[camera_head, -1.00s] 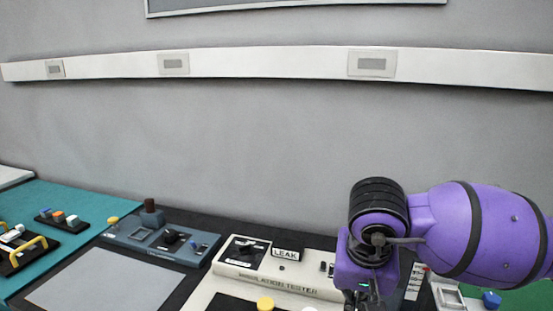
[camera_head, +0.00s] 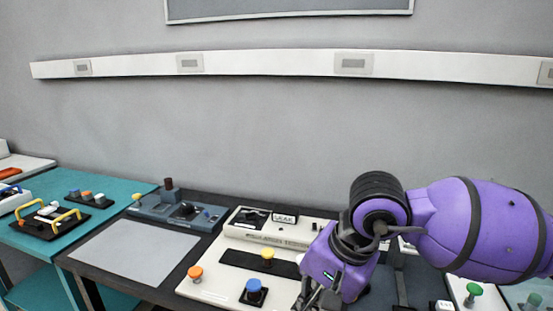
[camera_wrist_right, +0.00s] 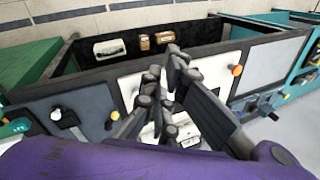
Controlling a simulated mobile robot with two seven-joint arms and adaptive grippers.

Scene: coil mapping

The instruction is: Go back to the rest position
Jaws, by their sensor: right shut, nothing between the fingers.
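My right arm comes in from the right in the head view, purple with black bands. Its gripper (camera_head: 318,297) hangs over the front right part of the white insulation tester panel (camera_head: 212,286), with its tips cut off by the lower picture edge. In the right wrist view the dark fingers of the right gripper (camera_wrist_right: 164,76) are close together and hold nothing. The panel shows behind and between them. My left gripper is not in view.
An orange button (camera_head: 195,273), a yellow button (camera_head: 267,254) and a blue button (camera_head: 254,290) stand on the panel. A grey plate (camera_head: 135,250) lies left of it. A teal table (camera_head: 125,190) with yellow-handled parts is at far left.

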